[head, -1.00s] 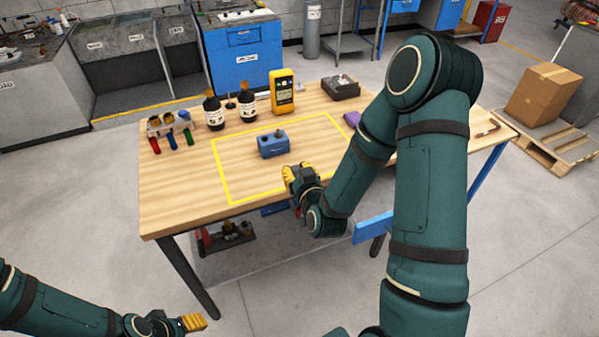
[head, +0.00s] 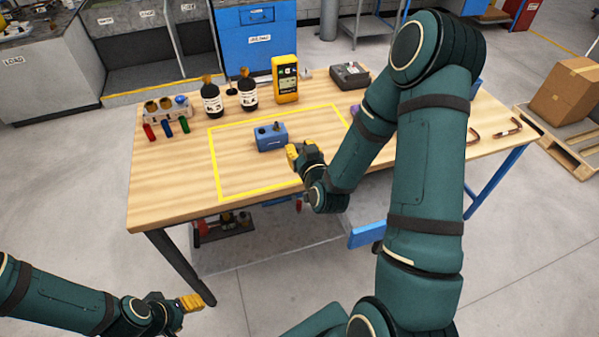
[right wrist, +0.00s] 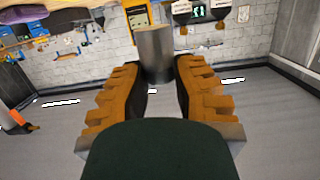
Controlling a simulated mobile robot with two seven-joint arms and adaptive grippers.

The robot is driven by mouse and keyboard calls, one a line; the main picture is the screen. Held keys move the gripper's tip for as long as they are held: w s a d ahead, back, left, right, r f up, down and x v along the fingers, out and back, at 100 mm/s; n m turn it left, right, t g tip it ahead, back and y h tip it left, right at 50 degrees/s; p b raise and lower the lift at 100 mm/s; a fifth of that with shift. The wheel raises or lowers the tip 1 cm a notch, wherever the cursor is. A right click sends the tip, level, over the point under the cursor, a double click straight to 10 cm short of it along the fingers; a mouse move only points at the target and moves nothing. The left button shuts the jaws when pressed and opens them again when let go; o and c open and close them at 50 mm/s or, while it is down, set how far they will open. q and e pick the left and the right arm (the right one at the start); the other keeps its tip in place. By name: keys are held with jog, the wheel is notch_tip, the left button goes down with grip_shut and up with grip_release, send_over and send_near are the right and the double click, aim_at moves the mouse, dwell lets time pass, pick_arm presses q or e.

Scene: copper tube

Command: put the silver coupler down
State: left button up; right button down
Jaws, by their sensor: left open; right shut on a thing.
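My right gripper (head: 297,155) is over the right part of the yellow-outlined area on the table, just in front and to the right of the blue block (head: 271,137). In the right wrist view its orange fingers (right wrist: 160,85) are shut on the silver coupler (right wrist: 153,52), a plain grey cylinder at the fingertips. The coupler is hidden in the head view. My left gripper (head: 191,302) is open and empty, low at the lower left, off the table's front edge.
The wooden table (head: 165,190) has free room inside the yellow outline, left of the block. Behind stand dark bottles (head: 212,100), a yellow meter (head: 285,80) and a fittings rack (head: 167,110). Small red, blue and green tubes lie before the rack. Bent copper pieces (head: 508,130) lie at right.

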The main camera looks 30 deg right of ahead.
notch_tip(320, 180, down, 8)
jog(key=shift+f+b, duration=0.15)
jog(key=shift+b, duration=0.35)
jog(key=shift+f, duration=0.1)
jog(key=c, duration=0.9)
grip_release()
jog(key=shift+s, duration=0.15)
jog(key=p+v, duration=0.7)
jog(key=v, duration=0.4)
jog(key=shift+s+r, duration=0.25)
jog(key=shift+s, duration=0.1)
